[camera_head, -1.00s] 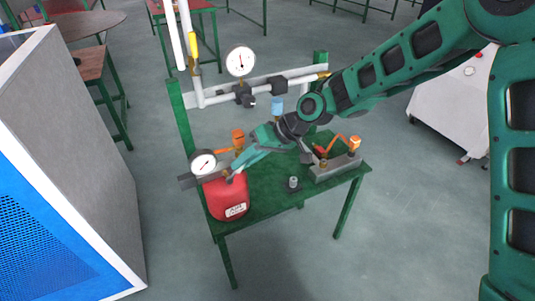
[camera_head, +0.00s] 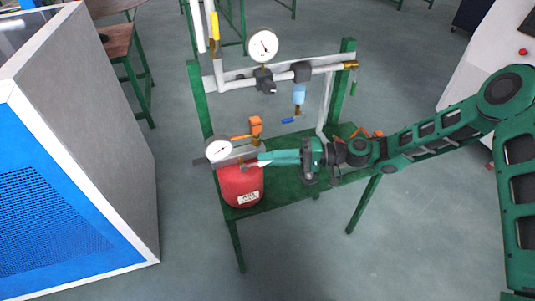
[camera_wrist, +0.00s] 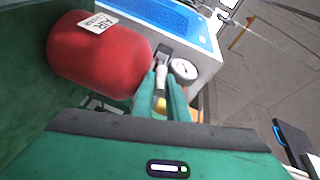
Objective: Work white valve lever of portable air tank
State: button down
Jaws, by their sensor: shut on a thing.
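The portable air tank (camera_head: 240,186) is red with a white label and stands on the left end of the green table. It also shows at the upper left of the wrist view (camera_wrist: 95,55). A round white gauge (camera_head: 218,150) sits at its top, beside a grey fitting. The white valve lever (camera_wrist: 161,78) is between my fingers in the wrist view. My gripper (camera_head: 262,161) reaches in from the right at the tank's top and is shut on the lever. The fingers partly hide the lever and valve.
The green table (camera_head: 280,192) carries an orange fitting (camera_head: 255,125) behind the tank. A pipe frame with a large gauge (camera_head: 262,45) and a blue-handled valve (camera_head: 290,120) rises behind. A blue and grey cabinet (camera_head: 60,200) stands close on the left. Floor in front is clear.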

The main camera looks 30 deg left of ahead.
jog(key=shift+w+d+f+m+g+y, duration=0.1)
jog(key=shift+w+f+m+g+y, duration=0.1)
jog(key=shift+f+m+g+y, duration=0.55)
jog(key=shift+f+n+t+y, duration=0.25)
jog(key=shift+f, duration=0.05)
jog(key=c, duration=1.7)
grip_release()
jog(key=shift+s+r, duration=0.1)
jog(key=v, duration=1.1)
